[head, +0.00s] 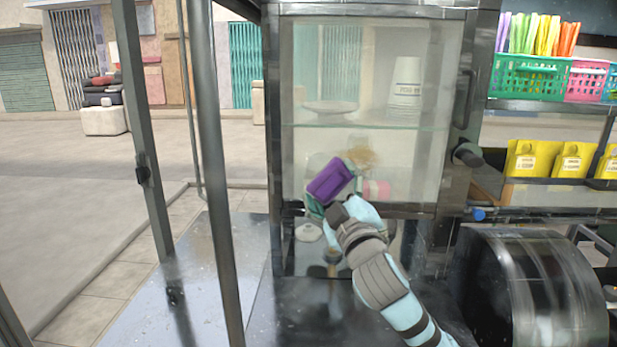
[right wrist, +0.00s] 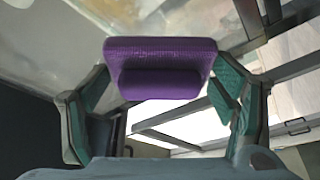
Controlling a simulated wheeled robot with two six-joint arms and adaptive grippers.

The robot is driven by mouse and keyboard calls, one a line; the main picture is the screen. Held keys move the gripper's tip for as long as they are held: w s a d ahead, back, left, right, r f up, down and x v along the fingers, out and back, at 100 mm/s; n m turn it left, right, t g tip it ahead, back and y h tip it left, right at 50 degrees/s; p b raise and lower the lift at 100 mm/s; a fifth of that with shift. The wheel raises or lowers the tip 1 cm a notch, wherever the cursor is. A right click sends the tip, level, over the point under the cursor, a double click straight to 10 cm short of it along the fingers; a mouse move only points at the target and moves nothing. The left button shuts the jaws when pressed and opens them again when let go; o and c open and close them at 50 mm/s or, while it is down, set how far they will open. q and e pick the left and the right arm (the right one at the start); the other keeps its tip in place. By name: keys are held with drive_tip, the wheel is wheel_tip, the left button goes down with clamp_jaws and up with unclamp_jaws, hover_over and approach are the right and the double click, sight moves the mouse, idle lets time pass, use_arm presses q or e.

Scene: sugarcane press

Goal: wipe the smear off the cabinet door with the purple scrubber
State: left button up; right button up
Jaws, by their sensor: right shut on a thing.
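The purple scrubber (head: 331,180) is tilted in front of the lower left part of the cabinet's glass door (head: 345,60). A brownish smear (head: 363,154) shows on the door just above and right of the scrubber, partly hidden by it. My right gripper (head: 327,194) is shut on the scrubber. In the right wrist view the scrubber (right wrist: 160,85) sits between the two green-padded fingers of the gripper (right wrist: 158,98), close to the pane. I cannot tell whether the scrubber touches the glass. My left gripper is not in view.
Behind the glass are a shelf (head: 385,127), a stack of white cups (head: 406,85) and a plate. A dark door handle (head: 464,98) and a knob (head: 468,154) are at right. A metal post (head: 212,170) stands left. A dark drum (head: 535,285) is at lower right.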

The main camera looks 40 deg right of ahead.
drive_tip(key=shift+w+d, duration=0.1)
drive_tip(key=shift+w, duration=0.35)
drive_tip(key=shift+d, duration=0.25)
drive_tip(key=shift+w+d+r+b, duration=0.25)
drive_tip(key=shift+d+r+b, duration=0.25)
drive_tip(key=shift+d, duration=0.35)
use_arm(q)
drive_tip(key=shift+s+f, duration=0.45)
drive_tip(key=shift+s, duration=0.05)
use_arm(e)
drive_tip(key=shift+w+d+f, duration=0.1)
drive_tip(key=shift+w+d, duration=0.2)
drive_tip(key=shift+w, duration=0.3)
drive_tip(key=shift+w+d, duration=0.3)
drive_tip(key=shift+w, duration=0.3)
drive_tip(key=shift+w, duration=0.2)
use_arm(q)
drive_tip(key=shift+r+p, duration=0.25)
drive_tip(key=shift+p, duration=0.05)
use_arm(e)
drive_tip(key=shift+w+d, duration=0.55)
